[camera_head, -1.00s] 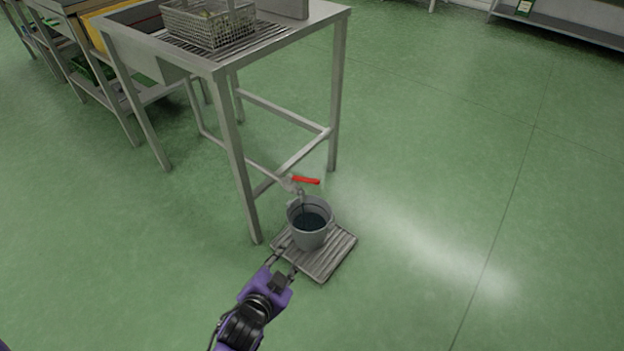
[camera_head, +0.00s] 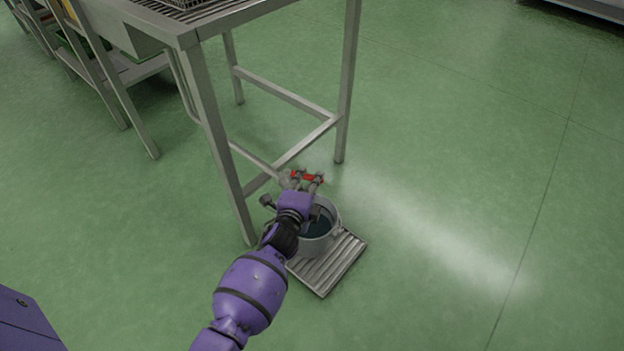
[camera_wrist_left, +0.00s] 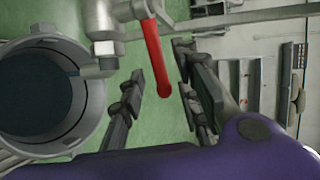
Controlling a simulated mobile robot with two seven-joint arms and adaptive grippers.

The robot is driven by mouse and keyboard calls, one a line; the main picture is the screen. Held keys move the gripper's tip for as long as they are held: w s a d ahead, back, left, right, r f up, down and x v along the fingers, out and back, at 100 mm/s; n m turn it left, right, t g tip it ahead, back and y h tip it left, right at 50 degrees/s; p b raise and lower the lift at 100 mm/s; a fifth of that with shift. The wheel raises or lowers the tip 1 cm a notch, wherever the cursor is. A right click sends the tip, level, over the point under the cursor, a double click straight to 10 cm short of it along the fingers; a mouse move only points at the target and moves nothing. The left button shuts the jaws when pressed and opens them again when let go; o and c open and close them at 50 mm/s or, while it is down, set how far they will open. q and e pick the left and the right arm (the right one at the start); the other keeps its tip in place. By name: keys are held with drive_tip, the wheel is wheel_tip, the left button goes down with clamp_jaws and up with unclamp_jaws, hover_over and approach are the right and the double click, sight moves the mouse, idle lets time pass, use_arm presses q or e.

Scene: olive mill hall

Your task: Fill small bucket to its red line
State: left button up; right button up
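The small grey bucket (camera_head: 332,238) stands upright on a slatted metal grate, with dark liquid inside. It also shows in the left wrist view (camera_wrist_left: 95,115). No red line is visible on it. A metal tap (camera_wrist_left: 104,35) has its spout over the bucket's rim; I cannot tell whether liquid runs from it. Its red lever (camera_wrist_left: 156,62) also shows in the head view (camera_head: 309,178). My left gripper (camera_head: 309,177) is open, with its fingers on either side of the lever, seemingly not closed on it. My arm hides part of the bucket. My right gripper is not in view.
The slatted grate (camera_head: 330,272) lies on the green floor. A steel table (camera_head: 213,140) stands behind and left of the bucket, its legs and low crossbars close to the tap. The floor to the right is clear.

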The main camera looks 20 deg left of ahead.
sight(311, 176)
use_arm(q)
drive_tip(key=shift+b+x, duration=0.4)
drive_tip(key=shift+x, duration=0.8)
drive_tip(key=shift+w+f, duration=0.1)
drive_tip(key=shift+w, duration=0.25)
drive_tip(key=c, duration=0.7)
clamp_jaws()
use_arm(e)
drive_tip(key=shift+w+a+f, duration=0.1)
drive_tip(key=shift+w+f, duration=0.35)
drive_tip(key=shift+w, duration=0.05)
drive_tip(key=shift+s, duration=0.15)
